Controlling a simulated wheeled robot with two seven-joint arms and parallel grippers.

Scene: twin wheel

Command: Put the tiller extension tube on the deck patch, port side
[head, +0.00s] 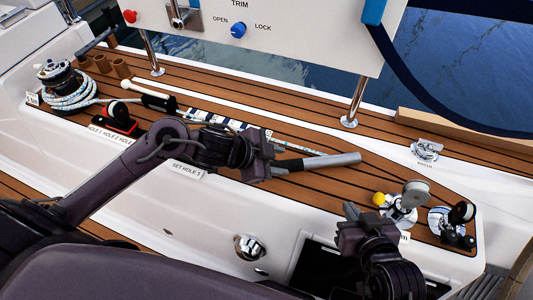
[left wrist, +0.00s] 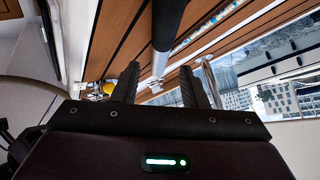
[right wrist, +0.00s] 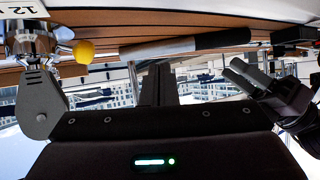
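The tiller extension tube (head: 335,160), grey with a black section, lies over the teak deck at mid-picture. In the right wrist view the tube (right wrist: 160,48) shows its grey and black parts along the deck. My left gripper (head: 281,160) is at the tube's black end. In the left wrist view its fingers are apart, with the tube (left wrist: 168,28) running beyond the gap between them. My right gripper (head: 364,212) is nearer the front right, apart from the tube, with its fingers together and empty. I cannot pick out a marked deck patch on the teak (head: 395,160).
A roped winch (head: 60,75) and a red-topped block (head: 119,115) stand at the left. A yellow-knobbed fitting (head: 398,205) and pulley blocks (head: 455,222) stand at the right. Metal posts (head: 355,100) rise behind the deck. Bare teak lies right of the tube.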

